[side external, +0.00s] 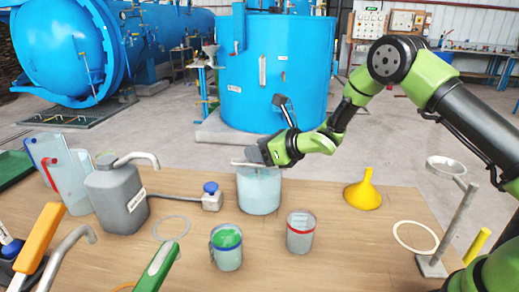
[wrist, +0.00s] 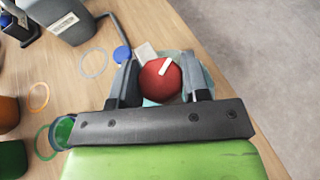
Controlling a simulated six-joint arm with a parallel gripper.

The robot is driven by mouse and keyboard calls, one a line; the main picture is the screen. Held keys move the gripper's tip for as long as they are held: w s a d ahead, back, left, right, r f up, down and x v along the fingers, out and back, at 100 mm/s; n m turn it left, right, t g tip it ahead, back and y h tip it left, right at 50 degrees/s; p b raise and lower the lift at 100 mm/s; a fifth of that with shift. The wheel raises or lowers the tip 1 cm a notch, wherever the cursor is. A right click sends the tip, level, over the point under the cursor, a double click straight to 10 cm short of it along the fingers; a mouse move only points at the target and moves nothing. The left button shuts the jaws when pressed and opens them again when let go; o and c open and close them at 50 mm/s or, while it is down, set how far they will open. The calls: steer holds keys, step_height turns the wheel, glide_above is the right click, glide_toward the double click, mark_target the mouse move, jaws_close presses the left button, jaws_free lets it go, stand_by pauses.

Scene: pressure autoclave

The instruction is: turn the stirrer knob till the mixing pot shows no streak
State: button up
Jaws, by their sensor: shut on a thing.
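The mixing pot (side external: 259,194) is a pale blue-green vessel on the wooden table, below my gripper. In the wrist view only part of its rim (wrist: 203,72) shows around the fingers. The stirrer knob (wrist: 158,84) is round and red with a white pointer mark, which points up and to the right in that view. My gripper (wrist: 160,66) has a dark finger on each side of the knob and is shut on it. In the side view my gripper (side external: 258,153) is over the pot's top and hides the knob. I cannot make out a streak in the pot.
A grey jug (side external: 118,198) and a small box with a blue button (side external: 211,196) stand left of the pot. A yellow funnel (side external: 363,190) is right.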

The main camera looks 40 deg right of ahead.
steer(key=shift+m+t+h, duration=0.6)
steer(key=shift+m+h, duration=1.3)
steer(key=shift+h, duration=0.4)
steer(key=o, duration=0.9)
steer(key=v, duration=1)
steer(key=shift+w+a+r, duration=0.1)
